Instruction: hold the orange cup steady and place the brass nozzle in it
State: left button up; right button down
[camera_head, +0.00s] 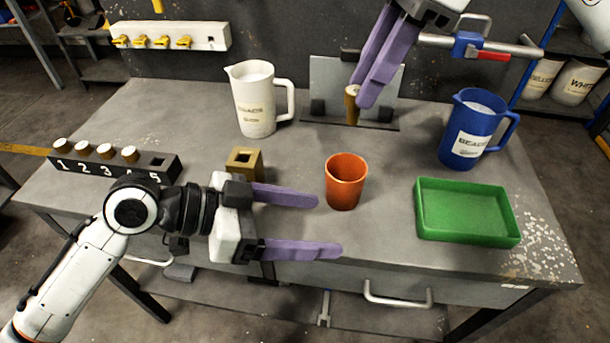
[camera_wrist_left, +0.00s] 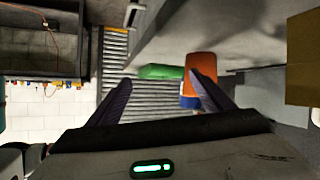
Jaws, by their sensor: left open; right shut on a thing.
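The orange cup (camera_head: 345,186) stands upright and apart from other things near the middle of the bench; it also shows in the left wrist view (camera_wrist_left: 203,68). My left gripper (camera_head: 329,224) is open and empty, in front and to the left of the cup, with its purple fingers pointing right. In the left wrist view its fingers (camera_wrist_left: 159,80) are spread, the right one overlapping the cup. My right gripper (camera_head: 364,92) is at the back, shut on the brass nozzle (camera_head: 351,108), which hangs upright below its fingertips. The fingers hide the nozzle's top.
A white jug (camera_head: 256,102) and a blue jug (camera_head: 470,132) stand behind the cup. A green tray (camera_head: 466,238) is at right. A brass-coloured block (camera_head: 243,162) and a numbered black rack (camera_head: 115,168) are at left. A grey plate (camera_head: 328,88) stands at the back.

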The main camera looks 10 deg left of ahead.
pick_arm(q)
jog(key=w+t, duration=0.1)
jog(key=w, duration=0.1)
jog(key=w+a+r+t, duration=0.1)
jog(key=w, duration=0.1)
jog(key=w+r+t, duration=0.1)
jog(key=w, duration=0.1)
jog(key=shift+w+a+n, duration=0.3)
jog(key=shift+w+d, duration=0.2)
jog(key=x, duration=1.1)
jog(key=shift+w+f, duration=0.1)
jog(key=shift+w, duration=0.05)
jog(key=c, duration=1.1)
jog(key=shift+c, duration=0.2)
pick_arm(e)
send_near(344, 184)
jog(key=shift+w+a+f, duration=0.3)
jog(key=shift+w+f, duration=0.2)
jog(key=shift+f, duration=0.3)
jog(key=shift+w+a+f, duration=0.25)
jog(key=shift+w+f, duration=0.25)
jog(key=shift+f, duration=0.3)
jog(key=shift+w+a+f, duration=0.3)
jog(key=shift+w+f, duration=0.15)
jog(key=shift+f, duration=0.35)
